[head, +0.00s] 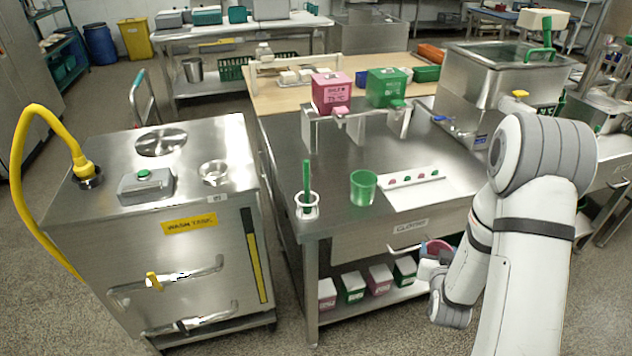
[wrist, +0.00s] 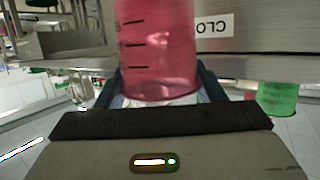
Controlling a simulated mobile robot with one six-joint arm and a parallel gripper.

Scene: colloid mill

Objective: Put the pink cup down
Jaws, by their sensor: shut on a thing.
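The pink cup (head: 437,246) is in my gripper (head: 428,264), off the front edge of the steel table and near its closed drawer. The arm partly hides the cup in the head view. In the wrist view the pink cup (wrist: 158,50) fills the upper middle, translucent with dark measuring marks. My gripper (wrist: 160,98) is shut on it, with dark fingers at both sides. A green cup (head: 363,187) stands upright on the table's front part; a green cup also shows at the right of the wrist view (wrist: 277,98).
The steel table (head: 340,219) has bare room around the green cup. A white pot (head: 307,207) with a green-handled tool stands left of the cup. A white strip with small coloured pieces (head: 412,178) lies behind right. A raised shelf (head: 355,125) carries pink and green boxes.

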